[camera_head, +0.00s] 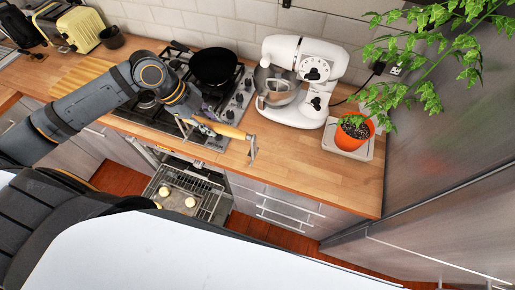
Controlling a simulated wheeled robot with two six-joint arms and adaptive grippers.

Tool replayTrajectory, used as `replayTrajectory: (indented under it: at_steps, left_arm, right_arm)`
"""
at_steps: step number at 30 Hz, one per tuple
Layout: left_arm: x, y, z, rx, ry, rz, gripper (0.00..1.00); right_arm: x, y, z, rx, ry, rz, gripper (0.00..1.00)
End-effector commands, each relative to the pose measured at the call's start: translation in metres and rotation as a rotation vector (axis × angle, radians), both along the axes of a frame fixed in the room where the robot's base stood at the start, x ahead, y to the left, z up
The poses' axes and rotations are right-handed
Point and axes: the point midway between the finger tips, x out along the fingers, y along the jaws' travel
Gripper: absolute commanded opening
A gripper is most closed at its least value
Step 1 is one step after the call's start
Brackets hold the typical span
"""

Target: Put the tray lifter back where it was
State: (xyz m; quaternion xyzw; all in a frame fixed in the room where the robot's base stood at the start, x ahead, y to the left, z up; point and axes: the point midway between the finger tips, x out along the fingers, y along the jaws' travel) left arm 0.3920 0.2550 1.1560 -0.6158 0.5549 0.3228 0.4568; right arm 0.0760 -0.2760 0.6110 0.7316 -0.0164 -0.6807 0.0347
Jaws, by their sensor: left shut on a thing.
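The tray lifter (226,130) has a pale wooden handle and a metal end (252,150). My left gripper (203,122) is shut on the handle near the stove's front right corner. The lifter points to the right, with its metal end by the worktop's front edge. I cannot tell whether it touches the worktop. My right gripper is not in view.
The oven below is open, with a baking tray (168,203) holding pale round pieces on its rack. A black pan (213,66) sits on the stove. A white stand mixer (301,80) and a potted plant (352,131) stand right. Worktop (300,155) before the mixer is clear.

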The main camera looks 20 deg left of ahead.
Motion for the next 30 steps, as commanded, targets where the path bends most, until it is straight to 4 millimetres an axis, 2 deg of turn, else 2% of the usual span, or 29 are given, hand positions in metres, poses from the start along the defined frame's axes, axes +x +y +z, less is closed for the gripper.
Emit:
replayTrajectory:
  at_steps: [1, 3, 5, 9, 12, 16, 21, 23, 30]
  left_arm:
    - [0.004, -0.007, -0.007, -0.012, -0.01, 0.001, 0.0]
    - [0.007, -0.013, -0.008, -0.009, -0.012, -0.001, 0.0]
    - [0.008, -0.017, -0.005, -0.009, -0.01, -0.001, 0.0]
    - [0.013, -0.028, -0.01, -0.007, -0.009, -0.001, 0.0]
    - [0.017, -0.038, -0.013, -0.008, -0.007, 0.002, 0.0]
    - [0.022, -0.053, -0.019, -0.008, -0.004, 0.0, 0.0]
    - [0.031, -0.076, -0.029, -0.009, 0.0, -0.001, 0.0]
    - [0.034, -0.085, -0.042, -0.009, 0.001, 0.001, 0.0]
    - [0.047, -0.11, -0.079, -0.001, 0.0, 0.001, 0.0]
  right_arm:
    - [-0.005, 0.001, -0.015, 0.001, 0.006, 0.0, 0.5]
    - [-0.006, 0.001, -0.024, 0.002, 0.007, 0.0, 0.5]
    - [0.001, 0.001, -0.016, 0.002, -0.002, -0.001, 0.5]
    - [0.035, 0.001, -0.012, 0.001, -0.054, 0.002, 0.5]
    - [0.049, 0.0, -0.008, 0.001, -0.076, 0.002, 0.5]
    - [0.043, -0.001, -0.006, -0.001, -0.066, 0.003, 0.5]
    - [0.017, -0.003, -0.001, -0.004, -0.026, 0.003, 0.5]
    - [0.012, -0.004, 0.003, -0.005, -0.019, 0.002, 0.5]
    - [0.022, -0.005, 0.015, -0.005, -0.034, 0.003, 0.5]
